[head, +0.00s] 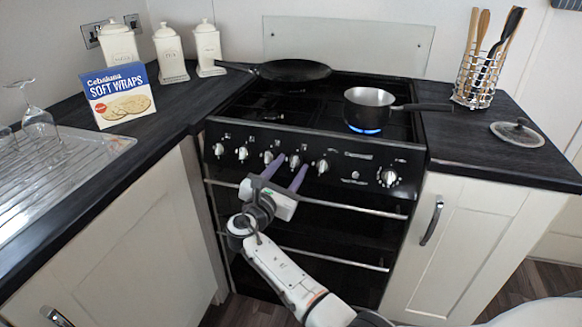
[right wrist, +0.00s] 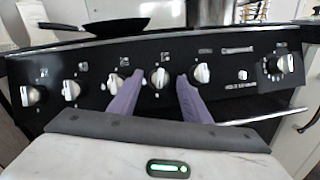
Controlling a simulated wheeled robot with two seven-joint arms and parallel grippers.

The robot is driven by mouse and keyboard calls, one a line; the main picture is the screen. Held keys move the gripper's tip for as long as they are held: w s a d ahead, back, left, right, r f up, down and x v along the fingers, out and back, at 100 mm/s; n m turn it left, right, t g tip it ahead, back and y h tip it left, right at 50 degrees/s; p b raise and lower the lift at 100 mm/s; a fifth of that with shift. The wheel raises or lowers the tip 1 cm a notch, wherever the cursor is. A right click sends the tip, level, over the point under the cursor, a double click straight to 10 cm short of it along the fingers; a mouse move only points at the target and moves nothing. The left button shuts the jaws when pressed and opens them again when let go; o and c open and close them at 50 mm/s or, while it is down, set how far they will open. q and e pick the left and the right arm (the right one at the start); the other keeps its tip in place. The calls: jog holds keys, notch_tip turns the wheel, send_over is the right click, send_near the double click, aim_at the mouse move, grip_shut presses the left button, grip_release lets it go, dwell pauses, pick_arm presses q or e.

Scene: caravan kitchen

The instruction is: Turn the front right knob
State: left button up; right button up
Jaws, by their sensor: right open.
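The black stove front carries a row of silver knobs. In the right wrist view, the fourth knob from the left (right wrist: 160,78) lies between my right gripper's purple fingertips (right wrist: 160,80); contact cannot be told. In the head view, this knob (head: 295,161) is just beyond my right gripper (head: 285,170), which is open. The fifth knob (head: 322,166) is to the right of the fingers, also in the right wrist view (right wrist: 201,73). I cannot read which burner each knob serves. My left gripper is not in view.
A saucepan (head: 369,105) stands over a lit blue flame (head: 365,130) on the hob's right side. A black frying pan (head: 294,70) is at the back left. An oven handle bar (head: 360,209) runs below the knobs. A larger dial (head: 388,177) is farther right.

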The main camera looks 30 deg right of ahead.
jog(key=shift+w+d, duration=0.3)
jog(key=shift+d, duration=0.15)
jog(key=shift+c, duration=0.2)
jog(key=c, duration=1)
jog(key=shift+f, duration=0.1)
